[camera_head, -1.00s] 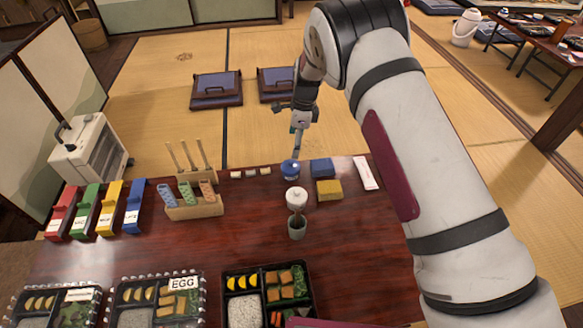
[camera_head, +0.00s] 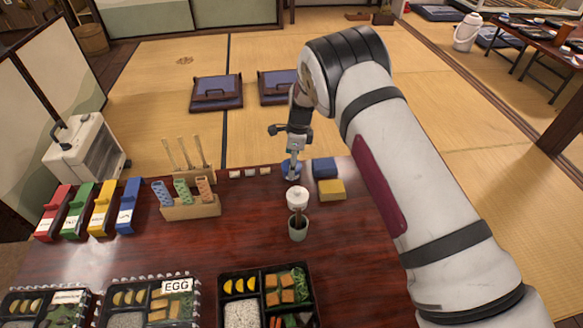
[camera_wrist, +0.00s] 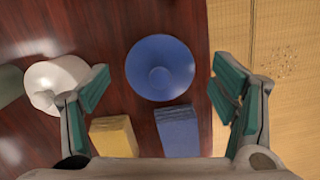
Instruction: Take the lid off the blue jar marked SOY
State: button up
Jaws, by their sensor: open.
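The blue jar (camera_head: 290,170) stands near the far edge of the dark wooden table, partly hidden behind my gripper in the head view. In the wrist view I look down on its round blue lid (camera_wrist: 160,68), which has a small knob in the middle. The SOY marking does not show from here. My gripper (camera_head: 294,158) is above the jar. In the wrist view my gripper (camera_wrist: 158,90) is open, with one teal-padded finger on each side of the lid and a gap on both sides. It holds nothing.
A white-topped jar (camera_head: 297,196) stands close by, nearer the front, with a small cup (camera_head: 298,229) before it. A blue block (camera_head: 325,168) and a yellow sponge-like block (camera_head: 332,190) lie to the right. A holder with colored utensils (camera_head: 190,207) stands left.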

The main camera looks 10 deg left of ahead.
jog(key=c, duration=1.1)
jog(key=shift+r, duration=0.1)
notch_tip(320, 180, up, 10)
jog(key=p, duration=0.4)
